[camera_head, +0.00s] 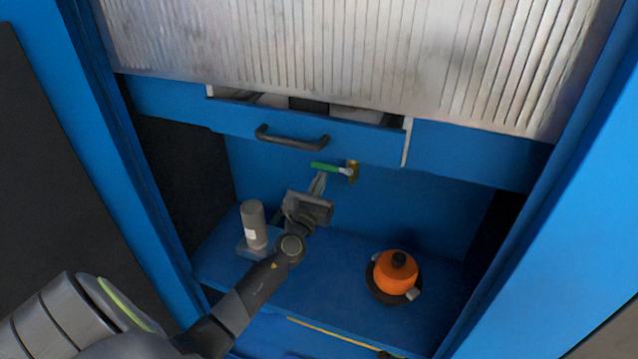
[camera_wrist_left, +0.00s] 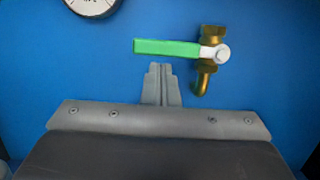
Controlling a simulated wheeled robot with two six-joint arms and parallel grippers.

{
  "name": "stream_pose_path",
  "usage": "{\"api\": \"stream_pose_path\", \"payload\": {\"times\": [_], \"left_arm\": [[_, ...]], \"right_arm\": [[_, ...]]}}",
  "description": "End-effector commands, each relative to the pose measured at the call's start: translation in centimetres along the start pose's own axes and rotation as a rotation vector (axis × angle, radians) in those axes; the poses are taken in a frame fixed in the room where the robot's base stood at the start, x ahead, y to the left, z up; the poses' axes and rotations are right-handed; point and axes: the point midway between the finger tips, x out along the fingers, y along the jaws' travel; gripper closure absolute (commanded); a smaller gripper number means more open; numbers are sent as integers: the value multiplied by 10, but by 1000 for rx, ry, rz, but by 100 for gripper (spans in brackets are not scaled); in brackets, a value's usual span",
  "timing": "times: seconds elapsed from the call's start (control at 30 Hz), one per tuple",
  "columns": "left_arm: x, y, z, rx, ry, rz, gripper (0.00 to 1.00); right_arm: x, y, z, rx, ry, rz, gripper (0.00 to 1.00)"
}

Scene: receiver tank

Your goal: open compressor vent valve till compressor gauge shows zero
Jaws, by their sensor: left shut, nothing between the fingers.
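A vent valve with a green lever handle (camera_head: 325,167) and a brass body (camera_head: 353,171) is on the blue back panel, under the drawer. In the left wrist view the green handle (camera_wrist_left: 166,47) lies level, pointing left from the brass body (camera_wrist_left: 209,55). My left gripper (camera_head: 318,181) is shut and empty. Its fingertips (camera_wrist_left: 160,68) appear just below the handle in the wrist view; I cannot tell whether they touch it. Part of a round white gauge (camera_wrist_left: 92,5) shows at the wrist view's top left; its needle is cut off. My right gripper is not in view.
A partly open blue drawer with a dark handle (camera_head: 291,138) juts out above the valve. A grey cylinder (camera_head: 253,224) stands left of my left gripper. An orange pot-like object (camera_head: 395,272) sits on the blue shelf (camera_head: 322,292) at right. Cabinet walls bound both sides.

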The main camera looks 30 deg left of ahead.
Motion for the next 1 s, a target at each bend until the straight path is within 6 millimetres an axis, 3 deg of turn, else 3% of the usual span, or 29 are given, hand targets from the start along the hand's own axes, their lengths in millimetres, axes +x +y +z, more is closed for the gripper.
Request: {"api": "stream_pose_path", "payload": {"times": [1.0], "left_arm": [[2, 3, 8, 95, 0, -24, 100]], "right_arm": [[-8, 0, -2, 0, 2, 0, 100]]}}
